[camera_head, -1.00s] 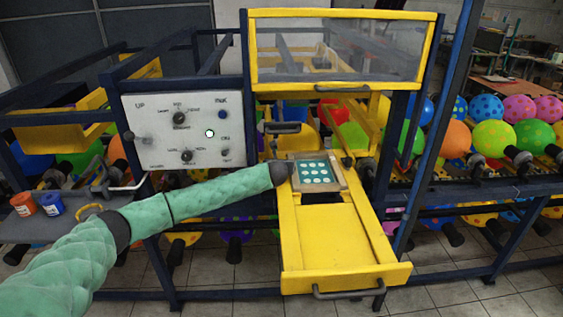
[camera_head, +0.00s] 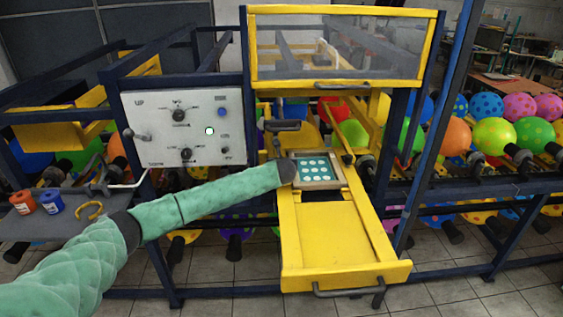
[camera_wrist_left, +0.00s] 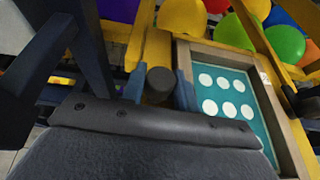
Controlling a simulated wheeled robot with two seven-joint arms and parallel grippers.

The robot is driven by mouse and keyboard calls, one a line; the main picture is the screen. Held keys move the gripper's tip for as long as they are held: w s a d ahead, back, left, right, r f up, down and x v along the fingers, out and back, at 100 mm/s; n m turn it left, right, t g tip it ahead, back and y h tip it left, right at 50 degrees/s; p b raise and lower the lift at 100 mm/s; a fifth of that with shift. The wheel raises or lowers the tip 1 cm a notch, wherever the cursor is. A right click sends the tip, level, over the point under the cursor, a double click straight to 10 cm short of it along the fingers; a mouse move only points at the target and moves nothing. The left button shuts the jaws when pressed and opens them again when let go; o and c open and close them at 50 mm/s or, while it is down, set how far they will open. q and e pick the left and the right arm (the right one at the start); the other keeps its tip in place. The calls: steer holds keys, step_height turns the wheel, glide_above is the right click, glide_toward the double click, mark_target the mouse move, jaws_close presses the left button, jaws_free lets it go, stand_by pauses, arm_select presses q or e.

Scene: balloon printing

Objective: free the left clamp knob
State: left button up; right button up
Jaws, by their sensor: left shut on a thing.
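The printing screen (camera_head: 294,160), a teal panel with pale dots in a wooden frame, sits on the yellow slide (camera_head: 322,230). It also shows in the wrist view (camera_wrist_left: 228,62). The left clamp knob (camera_wrist_left: 160,80), dark and round, is beside the screen's left edge, between the two blue fingers of my left gripper (camera_wrist_left: 160,90). The gripper is shut on it. In the head view my left gripper (camera_head: 287,172) is at the screen's left side, and the arm end hides the knob. The right clamp knob (camera_head: 347,159) shows at the screen's right edge. My right gripper is not in view.
A white control panel (camera_head: 155,118) stands left of the slide. A clear yellow-framed guard (camera_head: 335,83) hangs above it. An orange pot (camera_head: 24,203), a blue pot (camera_head: 51,203) and a yellow curved tool (camera_head: 90,211) are on the left shelf. Balloons fill the racks.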

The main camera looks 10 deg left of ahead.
arm_select(q)
steer(key=n+g+y, duration=0.1)
steer(key=n+y, duration=0.1)
steer(key=n+g+y, duration=0.1)
steer(key=n+y, duration=0.1)
steer(key=shift+d+n+y, duration=0.2)
steer(key=shift+n+y, duration=0.1)
steer(key=shift+y, duration=0.1)
steer(key=n+g+y, duration=0.3)
steer(key=shift+w+n+g+b, duration=0.15)
steer(key=shift+n+g+b, duration=0.15)
steer(key=n+g+y, duration=0.1)
steer(key=n+g, duration=0.1)
steer(key=n+g+y+b, duration=0.1)
steer(key=n+g, duration=0.2)
steer(key=shift+w+g+b, duration=0.1)
steer(key=shift+g+b, duration=0.2)
steer(key=shift+r+n+g, duration=0.1)
steer(key=shift+n+g, duration=1.2)
steer(key=shift+g, duration=0.1)
steer(key=shift+n+g, duration=0.4)
steer(key=o, duration=1)
steer(key=shift+d, duration=0.1)
